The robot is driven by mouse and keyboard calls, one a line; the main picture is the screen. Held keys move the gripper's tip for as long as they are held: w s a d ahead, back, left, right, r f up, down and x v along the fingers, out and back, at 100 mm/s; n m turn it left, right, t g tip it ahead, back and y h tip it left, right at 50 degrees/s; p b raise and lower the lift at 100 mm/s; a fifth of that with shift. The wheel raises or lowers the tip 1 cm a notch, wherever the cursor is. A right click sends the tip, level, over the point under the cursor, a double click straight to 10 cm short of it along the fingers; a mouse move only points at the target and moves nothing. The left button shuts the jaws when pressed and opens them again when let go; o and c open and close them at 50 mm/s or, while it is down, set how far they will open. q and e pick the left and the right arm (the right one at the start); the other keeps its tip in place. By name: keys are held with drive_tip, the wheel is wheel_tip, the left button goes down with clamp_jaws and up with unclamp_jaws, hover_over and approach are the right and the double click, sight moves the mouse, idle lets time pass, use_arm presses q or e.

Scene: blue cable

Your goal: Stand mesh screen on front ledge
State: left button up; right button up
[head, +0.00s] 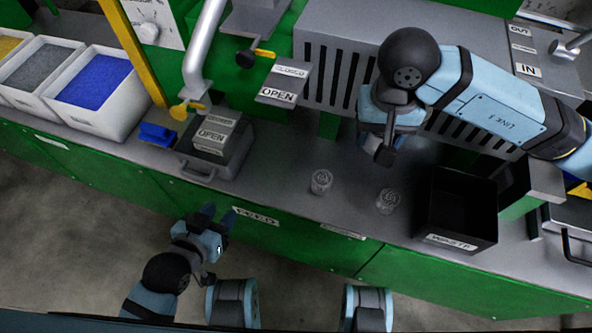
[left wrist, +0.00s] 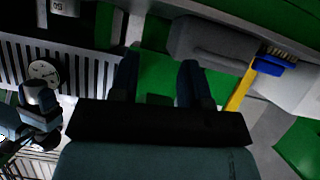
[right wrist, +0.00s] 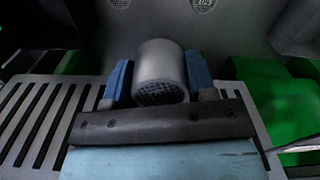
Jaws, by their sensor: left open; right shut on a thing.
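The mesh screen (right wrist: 160,65) is a light grey cylinder with a dark mesh end. My right gripper (right wrist: 158,78) is shut on it, with one blue finger on each side. In the head view my right gripper (head: 384,152) is above the grey ledge (head: 285,200), in front of the slotted panel; the screen is hard to make out there. My left gripper (head: 217,222) is open and empty, low in front of the green cabinet. Its two fingers (left wrist: 158,82) show apart in the left wrist view.
Two clear round pieces (head: 321,181) (head: 388,200) stand on the ledge. A black waste bin (head: 455,212) is to their right. A grey drawer box labelled OPEN (head: 217,145), a blue brush (head: 157,134) and white bins (head: 93,88) are left. The ledge between box and clear pieces is bare.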

drive_tip(key=shift+s+a+f, duration=0.1)
drive_tip(key=shift+a+f, duration=0.1)
drive_tip(key=shift+f, duration=0.3)
drive_tip(key=shift+s+a, duration=0.1)
drive_tip(key=b, duration=0.2)
approach(353, 197)
drive_tip(key=shift+f+b, duration=0.45)
drive_tip(key=shift+f, duration=1.15)
wheel_tip(353, 197, down, 3)
drive_tip(key=shift+r+b, duration=0.15)
drive_tip(key=shift+b, duration=0.3)
drive_tip(key=shift+f, duration=0.5)
drive_tip(key=o, duration=1)
use_arm(q)
wheel_tip(353, 197, up, 5)
drive_tip(key=w+d+t+h, duration=0.1)
drive_tip(key=w+d+t, duration=0.2)
drive_tip(key=shift+f+h, duration=0.2)
drive_tip(key=shift+h, duration=0.2)
